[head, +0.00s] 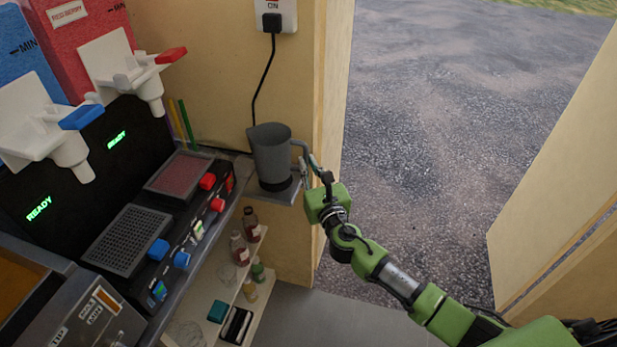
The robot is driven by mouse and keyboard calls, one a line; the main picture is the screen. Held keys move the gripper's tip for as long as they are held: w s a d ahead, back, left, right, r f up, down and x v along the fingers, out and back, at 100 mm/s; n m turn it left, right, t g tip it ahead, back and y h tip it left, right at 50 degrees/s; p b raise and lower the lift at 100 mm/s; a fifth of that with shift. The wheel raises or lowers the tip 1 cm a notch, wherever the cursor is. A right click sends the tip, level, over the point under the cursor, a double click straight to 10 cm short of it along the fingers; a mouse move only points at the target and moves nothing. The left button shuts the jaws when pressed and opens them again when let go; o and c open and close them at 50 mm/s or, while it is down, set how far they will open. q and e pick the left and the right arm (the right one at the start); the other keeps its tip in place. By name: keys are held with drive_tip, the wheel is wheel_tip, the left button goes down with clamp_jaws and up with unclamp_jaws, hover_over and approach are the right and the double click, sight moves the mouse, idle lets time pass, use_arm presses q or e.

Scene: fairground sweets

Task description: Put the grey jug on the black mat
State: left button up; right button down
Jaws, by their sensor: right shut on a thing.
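The grey jug (271,152) stands upright by the wall at the end of the counter, with its handle to the right. A dark round base shows directly under it, on a small grey ledge (283,197). I cannot tell whether this dark part belongs to the jug or lies under it, or whether the jug touches the ledge. My right gripper (308,169) is at the jug's handle and shut on it. I cannot make out a black mat for sure. My left gripper is not in view.
A slush machine with white taps (72,148) and two drip grates (126,240) fills the left. Low shelves hold small bottles (251,224) and a black tray (235,326). A wall socket (274,15) with a hanging black cable is above the jug. An open doorway lies to the right.

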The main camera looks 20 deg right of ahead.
drive_tip(key=f, duration=0.2)
drive_tip(key=f+b, duration=0.1)
drive_tip(key=shift+w+d+f, duration=0.1)
drive_tip(key=shift+w+f, duration=0.2)
drive_tip(key=c, duration=2.5)
unclamp_jaws()
drive_tip(key=shift+f, duration=0.15)
drive_tip(key=o, duration=0.4)
